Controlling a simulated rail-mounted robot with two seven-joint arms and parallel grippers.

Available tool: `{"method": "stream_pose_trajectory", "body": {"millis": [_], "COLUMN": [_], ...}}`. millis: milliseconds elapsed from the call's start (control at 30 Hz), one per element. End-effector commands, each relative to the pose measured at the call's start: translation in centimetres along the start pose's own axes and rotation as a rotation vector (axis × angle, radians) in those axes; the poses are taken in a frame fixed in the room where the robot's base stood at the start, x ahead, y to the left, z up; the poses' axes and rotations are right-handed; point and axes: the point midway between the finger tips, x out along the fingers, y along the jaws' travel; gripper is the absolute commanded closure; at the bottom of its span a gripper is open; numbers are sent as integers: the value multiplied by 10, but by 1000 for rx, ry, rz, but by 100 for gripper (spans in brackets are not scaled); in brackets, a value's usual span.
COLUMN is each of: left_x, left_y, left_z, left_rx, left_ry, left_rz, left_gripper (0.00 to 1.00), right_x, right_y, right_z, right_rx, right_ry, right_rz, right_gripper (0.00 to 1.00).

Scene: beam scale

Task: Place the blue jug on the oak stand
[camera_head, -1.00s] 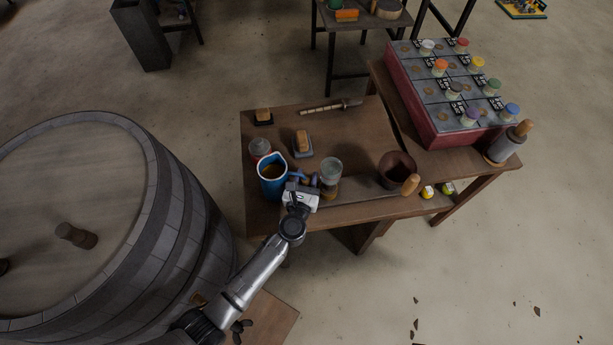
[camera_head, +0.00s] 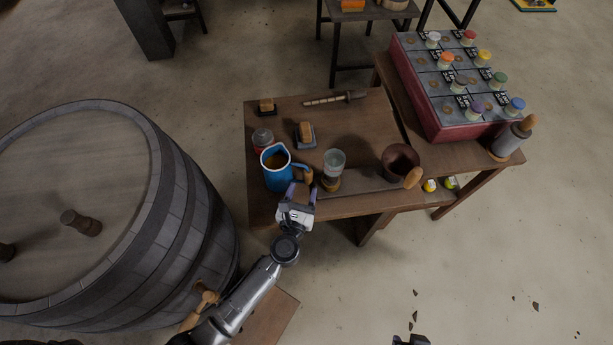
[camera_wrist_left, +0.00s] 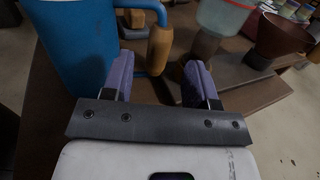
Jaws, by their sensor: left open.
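The blue jug (camera_head: 277,178) stands upright near the front left of the wooden table, with brownish contents showing inside. Its handle, with a wooden grip (camera_head: 306,176), points right. In the left wrist view the jug (camera_wrist_left: 78,50) is at upper left and its wooden grip (camera_wrist_left: 160,47) is just ahead of my fingertips. My left gripper (camera_head: 298,189) is open and empty, at the table's front edge on the near side of the handle. Its two purple fingers (camera_wrist_left: 158,75) are apart. I cannot make out a separate oak stand under or beside the jug.
A glass vessel (camera_head: 334,162) stands close right of the handle. A red-and-grey jar (camera_head: 262,138) is behind the jug. A brown pot (camera_head: 400,160) is farther right. A large barrel (camera_head: 185,215) stands left of the table (camera_head: 365,125).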

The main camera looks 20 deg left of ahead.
Motion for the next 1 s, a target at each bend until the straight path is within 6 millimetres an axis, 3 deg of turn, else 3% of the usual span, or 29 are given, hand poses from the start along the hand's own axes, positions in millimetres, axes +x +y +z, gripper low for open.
{"method": "stream_pose_trajectory", "body": {"millis": [100, 300, 733, 867, 1000], "left_x": [-18, -35, -41, -52, -80], "left_y": [0, 0, -2, -15, -35], "left_z": [-1, 0, 6, 23, 41], "left_rx": [-1, 0, 50, 283, 761], "left_ry": [1, 0, -18, -93, -227], "left_rz": [0, 1, -31, -165, -397], "left_gripper": [47, 47, 47, 47, 47], "right_x": [3, 4, 4, 4, 4], "right_y": [0, 1, 3, 3, 2], "right_z": [1, 2, 2, 2, 2], "right_rx": [0, -2, -10, -9, -7], "right_ry": [-1, -1, -3, -3, -3], "right_rz": [0, 2, 8, 7, 6], "right_gripper": [57, 57, 57, 57, 57]}}
